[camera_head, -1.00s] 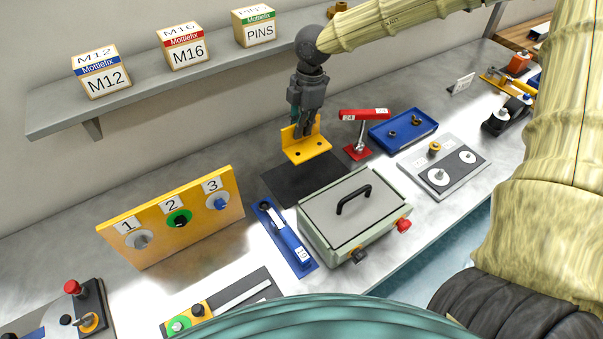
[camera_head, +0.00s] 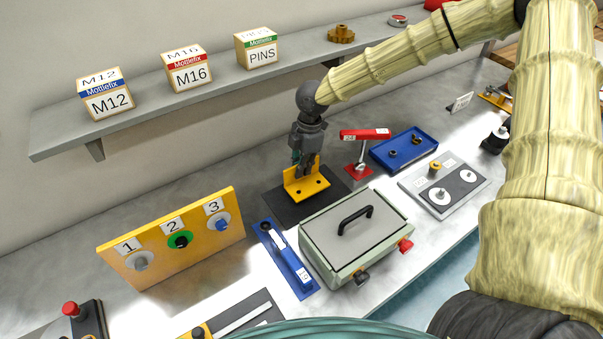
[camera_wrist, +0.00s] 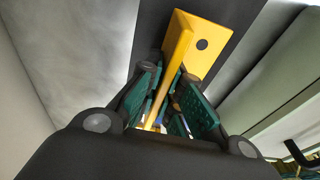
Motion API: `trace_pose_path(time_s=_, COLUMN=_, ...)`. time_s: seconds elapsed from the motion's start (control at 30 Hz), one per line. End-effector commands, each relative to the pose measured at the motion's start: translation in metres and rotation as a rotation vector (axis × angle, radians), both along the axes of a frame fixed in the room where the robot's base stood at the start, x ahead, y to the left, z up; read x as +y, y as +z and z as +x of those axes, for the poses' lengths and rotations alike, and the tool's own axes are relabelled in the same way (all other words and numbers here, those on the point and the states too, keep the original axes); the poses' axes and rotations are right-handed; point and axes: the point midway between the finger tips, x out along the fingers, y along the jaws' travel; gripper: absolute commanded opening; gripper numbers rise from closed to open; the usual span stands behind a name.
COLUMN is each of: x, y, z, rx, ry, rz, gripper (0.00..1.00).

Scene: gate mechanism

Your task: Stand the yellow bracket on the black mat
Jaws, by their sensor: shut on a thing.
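The yellow bracket (camera_head: 310,187) is L-shaped, with one plate flat and low and the other upright. In the head view it is over the black mat (camera_head: 283,208), at the mat's far part; I cannot tell whether it touches the mat. My gripper (camera_head: 304,168) comes down from above and is shut on the upright plate. In the wrist view the bracket (camera_wrist: 196,52) lies between the green finger pads of my gripper (camera_wrist: 172,100), and its flat plate with a dark hole points away. The black mat (camera_wrist: 165,22) shows behind it.
A grey-green box with a black handle (camera_head: 352,232) stands close in front of the mat. A red-topped stand (camera_head: 364,135) and a blue tray (camera_head: 404,148) are to the right. A blue tool (camera_head: 288,260) lies at the left front. The shelf with labelled boxes (camera_head: 188,70) runs behind.

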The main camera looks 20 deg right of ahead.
Motion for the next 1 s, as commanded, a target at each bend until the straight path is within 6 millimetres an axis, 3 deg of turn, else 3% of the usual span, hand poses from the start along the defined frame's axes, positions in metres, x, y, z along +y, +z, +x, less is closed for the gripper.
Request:
trace_pose_path(time_s=0.23, x=0.001, y=-0.025, z=0.000, rx=0.001, ry=0.002, rz=0.000, gripper=0.00)
trace_pose_path(time_s=0.63, x=0.001, y=-0.031, z=0.001, rx=-0.001, ry=0.002, rz=-0.001, gripper=0.00)
trace_pose_path(time_s=0.7, x=0.001, y=-0.031, z=0.000, rx=0.000, ry=0.001, rz=-0.001, gripper=0.18)
trace_pose_path(time_s=0.77, x=0.000, y=-0.031, z=0.000, rx=0.000, ry=0.001, rz=-0.001, gripper=0.28)
trace_pose_path(time_s=1.0, x=0.000, y=-0.031, z=0.000, rx=0.000, ry=0.001, rz=0.000, gripper=0.28)
